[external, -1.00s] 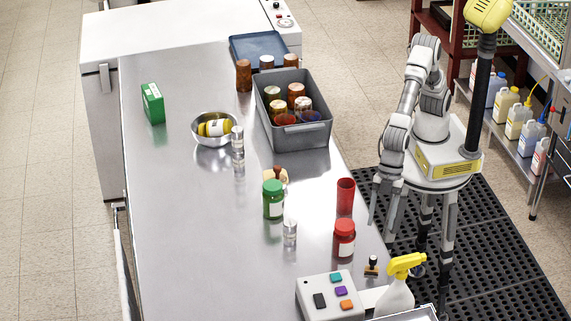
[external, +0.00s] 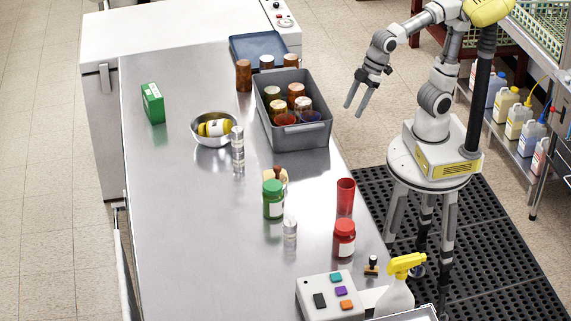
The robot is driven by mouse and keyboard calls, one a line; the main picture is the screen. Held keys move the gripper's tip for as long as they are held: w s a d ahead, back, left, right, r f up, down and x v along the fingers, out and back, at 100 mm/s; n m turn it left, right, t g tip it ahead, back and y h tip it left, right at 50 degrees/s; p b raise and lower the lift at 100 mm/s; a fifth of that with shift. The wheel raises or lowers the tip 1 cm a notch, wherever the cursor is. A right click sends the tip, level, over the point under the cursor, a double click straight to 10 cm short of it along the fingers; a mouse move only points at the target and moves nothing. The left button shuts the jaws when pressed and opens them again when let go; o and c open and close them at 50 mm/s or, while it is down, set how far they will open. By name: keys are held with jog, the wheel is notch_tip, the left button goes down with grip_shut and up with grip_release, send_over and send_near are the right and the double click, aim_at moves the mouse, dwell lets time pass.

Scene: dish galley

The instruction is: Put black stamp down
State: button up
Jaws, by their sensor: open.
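The black stamp (external: 372,265) stands upright on the steel counter (external: 190,240), near its right edge. It has a dark handle and a tan base. It sits between the red-lidded jar and the yellow-topped spray bottle. My gripper (external: 355,108) is open and empty. It hangs in the air to the right of the grey bin, well above and behind the stamp in the picture, with its fingers pointing down. Nothing touches the stamp.
A red-lidded jar (external: 344,239), a red cup (external: 345,197) and a spray bottle (external: 397,290) stand near the stamp. A button box (external: 328,297) lies at the front. A grey bin (external: 304,137) holds several jars. The counter's left middle is clear.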

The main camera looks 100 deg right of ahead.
jog(key=s+d+f+m+h, duration=0.1)
jog(key=s+d+f+m, duration=0.2)
jog(key=s+d, duration=0.7)
jog(key=shift+s+d+m+h, duration=0.3)
jog(key=shift+s+d+m, duration=0.1)
jog(key=shift+s, duration=0.1)
jog(key=shift+a+r, duration=0.1)
jog(key=shift+r, duration=0.05)
